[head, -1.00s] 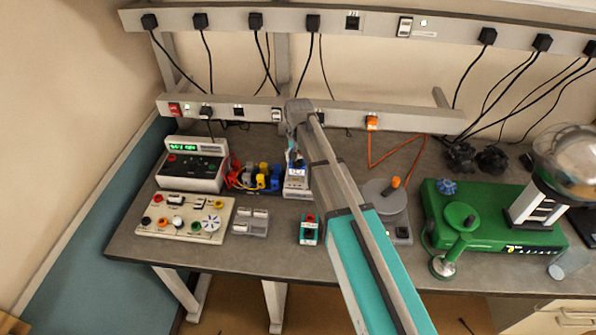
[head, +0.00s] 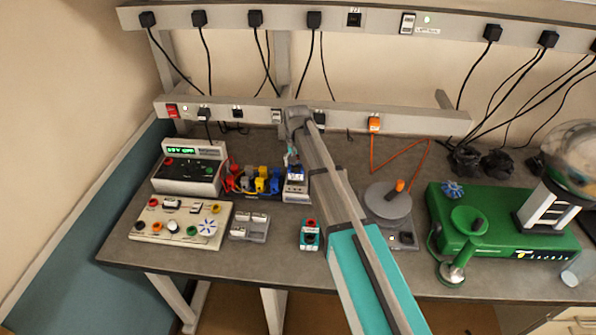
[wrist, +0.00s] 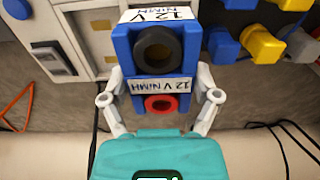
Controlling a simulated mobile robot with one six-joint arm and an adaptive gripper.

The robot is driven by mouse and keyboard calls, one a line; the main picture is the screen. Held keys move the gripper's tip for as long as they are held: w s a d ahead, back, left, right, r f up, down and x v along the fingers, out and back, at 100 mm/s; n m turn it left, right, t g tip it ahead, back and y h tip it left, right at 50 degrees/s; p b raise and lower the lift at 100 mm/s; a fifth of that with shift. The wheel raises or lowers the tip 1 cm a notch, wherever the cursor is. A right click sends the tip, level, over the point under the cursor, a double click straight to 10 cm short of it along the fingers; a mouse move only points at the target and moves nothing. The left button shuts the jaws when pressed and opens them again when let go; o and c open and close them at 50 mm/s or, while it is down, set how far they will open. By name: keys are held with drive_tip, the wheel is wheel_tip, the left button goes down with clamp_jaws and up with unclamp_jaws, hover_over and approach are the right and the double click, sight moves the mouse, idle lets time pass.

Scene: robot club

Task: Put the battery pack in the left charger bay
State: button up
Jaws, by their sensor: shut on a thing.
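My gripper (wrist: 160,108) is shut on a blue battery pack (wrist: 122,48). The pack has a black and a red ring terminal and white "12 V NiMH" labels. In the wrist view the device's pale face (wrist: 100,42) with dark fittings shows beside and behind the pack. My arm covers its right part in the head view. I cannot tell whether the pack is seated or just above a bay.
A teal pack (head: 310,238) with red and black terminals stands in front. Left are a grey two-part block (head: 249,228), coloured plugs (head: 262,182) and a power supply (head: 187,172). A grey disc (head: 386,205) and green machine (head: 490,222) are right. Bare tabletop lies along the front.

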drive_tip(key=shift+w+a+f+b, duration=0.1)
drive_tip(key=shift+w+f+b, duration=0.4)
drive_tip(key=shift+f+b, duration=0.25)
drive_tip(key=shift+s+f+b, duration=0.1)
drive_tip(key=shift+f+b, duration=1.15)
drive_tip(key=shift+b, duration=0.05)
drive_tip(key=shift+f, duration=0.15)
drive_tip(key=o, duration=1.1)
drive_tip(key=shift+o, duration=0.2)
wheel_tip(320, 180, up, 12)
drive_tip(key=p, duration=1.2)
drive_tip(key=shift+r, duration=0.2)
